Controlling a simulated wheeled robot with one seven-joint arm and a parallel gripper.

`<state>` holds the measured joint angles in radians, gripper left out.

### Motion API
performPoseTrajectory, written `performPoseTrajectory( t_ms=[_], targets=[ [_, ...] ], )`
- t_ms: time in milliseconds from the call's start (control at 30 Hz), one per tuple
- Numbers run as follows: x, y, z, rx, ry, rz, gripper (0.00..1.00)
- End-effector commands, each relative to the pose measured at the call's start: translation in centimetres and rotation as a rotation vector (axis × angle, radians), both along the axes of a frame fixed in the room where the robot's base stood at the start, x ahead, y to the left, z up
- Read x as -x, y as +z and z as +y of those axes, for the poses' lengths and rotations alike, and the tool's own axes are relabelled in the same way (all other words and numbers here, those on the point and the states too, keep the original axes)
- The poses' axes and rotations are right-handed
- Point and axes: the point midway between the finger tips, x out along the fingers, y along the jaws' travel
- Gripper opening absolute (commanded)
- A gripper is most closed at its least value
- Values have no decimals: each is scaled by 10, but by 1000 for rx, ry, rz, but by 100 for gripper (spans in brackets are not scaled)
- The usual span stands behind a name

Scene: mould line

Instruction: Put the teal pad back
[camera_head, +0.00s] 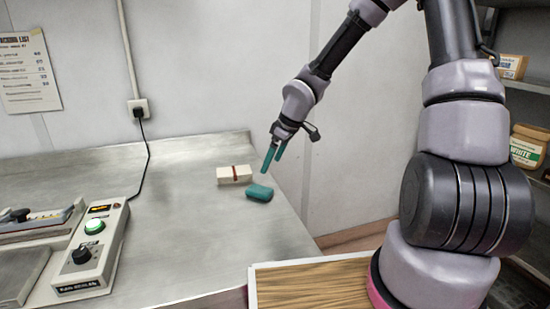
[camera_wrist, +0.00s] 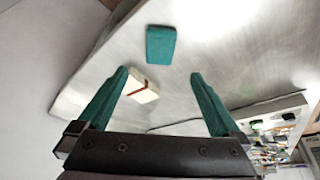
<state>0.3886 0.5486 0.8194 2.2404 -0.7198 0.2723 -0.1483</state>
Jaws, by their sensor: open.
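The teal pad (camera_head: 259,193) lies on the metal bench near its right edge, in front of a cream block with a dark red band (camera_head: 234,175). In the wrist view the teal pad (camera_wrist: 161,44) lies beyond my fingertips, and the cream block (camera_wrist: 143,90) shows between the fingers. My gripper (camera_head: 273,163) has teal fingers and hangs above the bench's right edge, up and to the right of the pad in the head view. It is open and empty. It also shows open in the wrist view (camera_wrist: 158,75).
A control box (camera_head: 95,255) with a lit green button stands at the left on the bench (camera_head: 190,235), its cable running to a wall socket (camera_head: 139,108). A wooden-topped surface (camera_head: 310,285) is at the front. Shelves with jars (camera_head: 527,147) stand at the right. The bench's middle is clear.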

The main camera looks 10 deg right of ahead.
Motion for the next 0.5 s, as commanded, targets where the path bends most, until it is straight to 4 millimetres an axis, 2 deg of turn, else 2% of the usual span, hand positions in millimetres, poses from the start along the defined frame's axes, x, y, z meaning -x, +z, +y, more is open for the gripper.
performPoseTrajectory(
  t_ms=[133, 267, 500],
  targets=[
    [2, 9, -11, 30, -31, -1, 100],
    [6, 30, -37, 104, -133, -10, 100],
    [30, 98, -99, 202, -448, -43, 100]
  ],
)
